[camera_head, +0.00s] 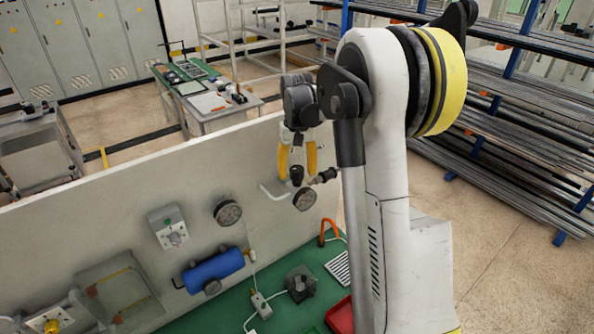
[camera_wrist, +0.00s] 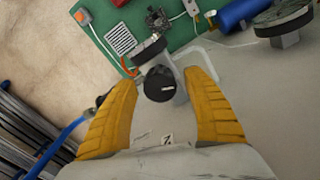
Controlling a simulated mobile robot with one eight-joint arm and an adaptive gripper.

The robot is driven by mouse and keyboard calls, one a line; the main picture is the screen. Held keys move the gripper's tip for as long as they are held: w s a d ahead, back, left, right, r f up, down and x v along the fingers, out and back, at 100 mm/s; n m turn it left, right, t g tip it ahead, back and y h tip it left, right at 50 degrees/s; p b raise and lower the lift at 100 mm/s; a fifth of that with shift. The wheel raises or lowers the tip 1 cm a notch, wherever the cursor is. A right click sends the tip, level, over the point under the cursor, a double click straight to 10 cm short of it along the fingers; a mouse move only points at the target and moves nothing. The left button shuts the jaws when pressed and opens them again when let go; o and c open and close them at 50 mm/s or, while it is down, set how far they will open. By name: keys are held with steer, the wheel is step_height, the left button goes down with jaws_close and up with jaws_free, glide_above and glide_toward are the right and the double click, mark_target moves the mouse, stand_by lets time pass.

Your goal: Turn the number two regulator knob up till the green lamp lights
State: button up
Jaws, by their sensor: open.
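A round black knob (camera_wrist: 160,86) with a white pointer line sits between my fingers in the wrist view; a small gap shows on each side of it. It also shows as a dark round shape in the head view (camera_head: 297,174). My gripper (camera_head: 297,165) is open, its yellow fingers on either side of the knob, beside the upright panel (camera_head: 120,190). A small white label (camera_wrist: 167,139) with one dark character, perhaps a sideways 2, lies near the knob. A round gauge (camera_wrist: 150,48) is just beyond the knob. I cannot make out a lit green lamp.
A second gauge (camera_head: 227,212), a blue cylinder (camera_head: 213,268) and a grey switch box (camera_head: 168,226) are on the panel. A green bench top (camera_head: 275,322) carries a dark block (camera_head: 300,284) and a red tray (camera_head: 341,317). Metal bar racks (camera_head: 510,130) stand right.

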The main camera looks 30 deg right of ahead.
steer(key=c, duration=1.2)
steer(key=shift+m+b, duration=0.6)
steer(key=shift+m, duration=0.1)
steer(key=o, duration=1.2)
